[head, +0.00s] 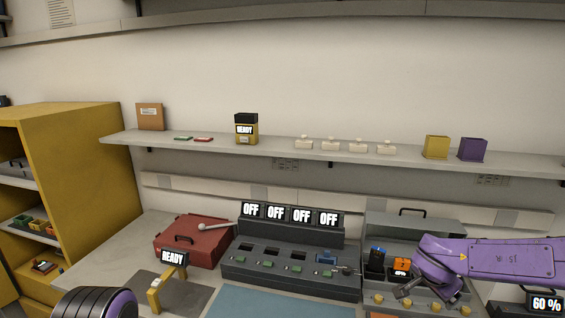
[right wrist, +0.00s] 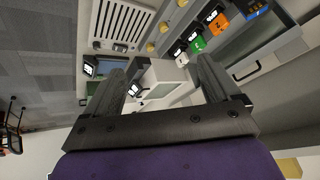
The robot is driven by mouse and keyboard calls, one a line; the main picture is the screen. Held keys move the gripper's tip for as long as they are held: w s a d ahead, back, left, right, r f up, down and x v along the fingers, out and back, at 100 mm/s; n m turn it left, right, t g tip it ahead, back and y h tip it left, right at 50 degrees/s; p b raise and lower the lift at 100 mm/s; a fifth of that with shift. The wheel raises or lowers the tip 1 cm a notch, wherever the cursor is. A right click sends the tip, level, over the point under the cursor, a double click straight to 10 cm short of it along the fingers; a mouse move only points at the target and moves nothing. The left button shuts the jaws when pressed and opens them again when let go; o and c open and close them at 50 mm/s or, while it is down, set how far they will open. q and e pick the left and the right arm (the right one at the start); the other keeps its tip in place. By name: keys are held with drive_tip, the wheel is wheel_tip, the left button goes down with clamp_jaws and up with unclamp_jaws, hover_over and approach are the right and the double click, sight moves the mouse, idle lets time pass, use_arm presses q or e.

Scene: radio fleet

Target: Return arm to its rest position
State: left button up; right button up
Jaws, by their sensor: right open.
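My right arm (head: 490,258) is purple and reaches in from the right in the head view. Its dark gripper (head: 408,289) is over the right end of the bench, in front of a grey case holding radios. In the right wrist view the right gripper (right wrist: 163,75) is open, its two fingers wide apart. A pale box-like device (right wrist: 168,78) shows beyond the fingers, with nothing visibly gripped. A black and purple part of my left arm (head: 95,303) shows at the bottom left; the left gripper is out of view.
A charger station (head: 290,268) with several OFF displays stands mid-bench. A red case (head: 195,240) and a yellow READY stand (head: 154,296) are left of it. A blue mat (head: 265,302) lies in front. A wall shelf (head: 270,150) runs above. A yellow cabinet (head: 85,170) stands left.

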drive_tip(key=s+a+f+t+b, duration=0.1)
drive_tip(key=s+f+b, duration=0.25)
drive_tip(key=f, duration=0.55)
drive_tip(key=s+a+f+n+b, duration=0.1)
drive_tip(key=s+a+f+b, duration=0.1)
drive_tip(key=s+f, duration=0.5)
drive_tip(key=s+a+f+t+b, duration=0.1)
drive_tip(key=s+f+b, duration=0.1)
drive_tip(key=f, duration=0.9)
drive_tip(key=s+a+f+n+g+b, duration=0.1)
drive_tip(key=s+f+n+b, duration=0.1)
drive_tip(key=s+f, duration=0.6)
drive_tip(key=s+a+f+n+g+y+b, duration=0.1)
drive_tip(key=s+f+n+g+b, duration=0.1)
drive_tip(key=s+f, duration=0.6)
drive_tip(key=s+n+b, duration=0.1)
drive_tip(key=s+b, duration=0.1)
drive_tip(key=s, duration=0.4)
drive_tip(key=shift+a+f+g+b, duration=0.15)
drive_tip(key=shift+f+g+b, duration=0.15)
drive_tip(key=shift+f+b, duration=0.1)
